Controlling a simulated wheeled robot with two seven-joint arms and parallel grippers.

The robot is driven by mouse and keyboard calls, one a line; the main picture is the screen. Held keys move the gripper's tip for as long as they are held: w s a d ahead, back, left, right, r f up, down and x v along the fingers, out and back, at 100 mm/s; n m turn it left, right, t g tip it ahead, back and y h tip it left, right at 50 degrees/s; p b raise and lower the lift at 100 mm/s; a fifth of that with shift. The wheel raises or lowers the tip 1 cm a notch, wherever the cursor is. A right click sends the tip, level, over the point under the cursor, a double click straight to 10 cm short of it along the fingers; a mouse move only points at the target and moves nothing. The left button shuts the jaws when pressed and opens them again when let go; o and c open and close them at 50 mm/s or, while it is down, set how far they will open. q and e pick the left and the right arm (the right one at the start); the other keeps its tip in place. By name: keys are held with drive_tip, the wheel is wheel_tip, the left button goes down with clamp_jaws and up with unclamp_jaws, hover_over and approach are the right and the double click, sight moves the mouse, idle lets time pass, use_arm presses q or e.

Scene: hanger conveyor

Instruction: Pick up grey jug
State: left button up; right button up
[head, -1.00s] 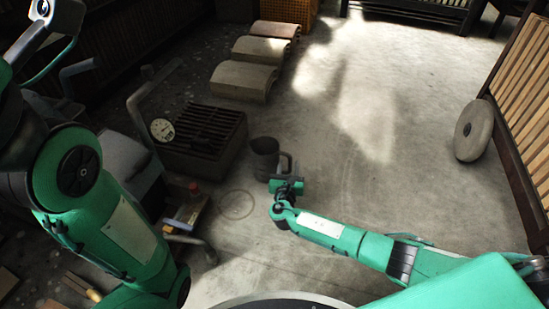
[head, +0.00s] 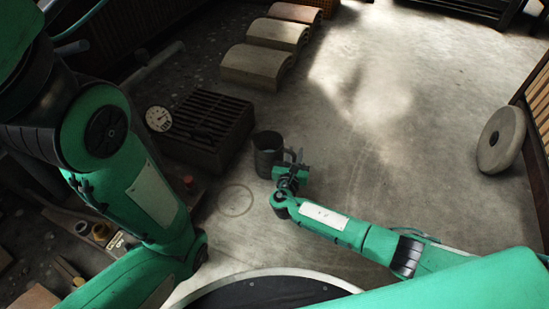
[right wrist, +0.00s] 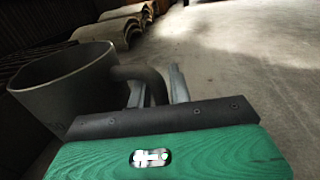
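The grey jug (head: 266,158) stands upright on the floor near the middle of the head view, with its handle on its right side. In the right wrist view the jug (right wrist: 62,88) fills the left side, its open rim facing up. Its handle (right wrist: 148,76) reaches between the fingers of my right gripper (right wrist: 158,90). In the head view the right gripper (head: 297,162) is close beside the handle. The fingers stand apart, and I see no clear grip on the handle. My left arm shows at the left, but its gripper is out of view.
A dark slatted grate box (head: 208,128) stands just left of the jug, with a round dial (head: 158,119) beside it. Curved tiles (head: 252,67) lie behind. A round stone disc (head: 501,139) leans at the right. A ring mark (head: 236,200) is on the floor. Floor right of the jug is clear.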

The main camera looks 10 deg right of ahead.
clamp_jaws()
drive_tip(key=shift+r, duration=0.2)
